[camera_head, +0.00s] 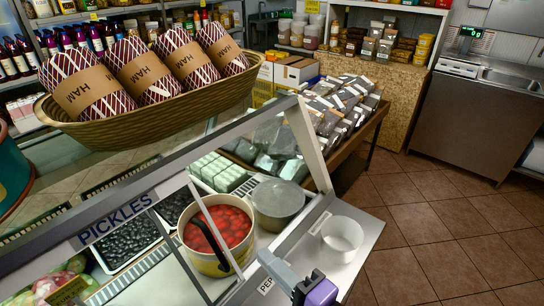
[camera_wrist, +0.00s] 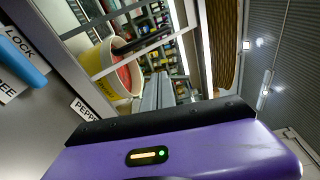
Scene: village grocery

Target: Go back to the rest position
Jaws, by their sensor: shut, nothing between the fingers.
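My gripper (camera_head: 312,288), with a purple body, shows at the bottom centre of the head view, in front of the pickles counter near its white front ledge. It is shut and empty.
The glass counter frame (camera_head: 130,205) is close to my gripper. A white round container (camera_head: 342,238) stands on the ledge and a lidded pot (camera_head: 278,203) behind it. A basket of hams (camera_head: 150,125) sits on top. Tiled floor (camera_head: 440,240) at right is clear.

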